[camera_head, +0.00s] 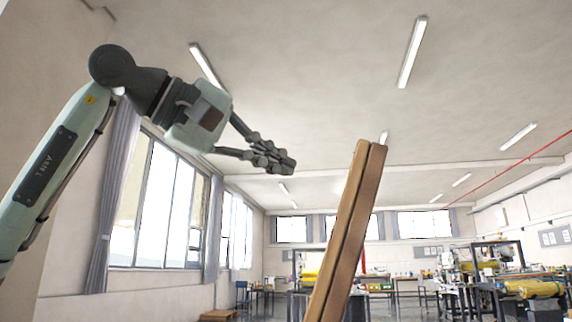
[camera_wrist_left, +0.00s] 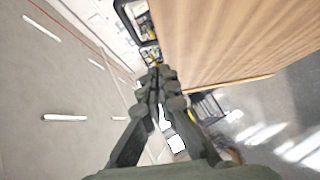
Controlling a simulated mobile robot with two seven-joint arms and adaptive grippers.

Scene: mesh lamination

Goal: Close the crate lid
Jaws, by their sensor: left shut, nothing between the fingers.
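The crate lid (camera_head: 347,235) is a wooden panel standing raised and tilted, seen nearly edge-on in the head view, right of centre. In the left wrist view its broad wooden face (camera_wrist_left: 225,40) fills the upper right. The crate body is not in view. My right gripper is not in view.
Workbenches with machines and yellow rolls (camera_head: 530,289) stand far back at the right. Windows (camera_head: 165,205) line the left wall. A low wooden object (camera_head: 217,315) lies on the floor at the left. The air around the lid's top is clear.

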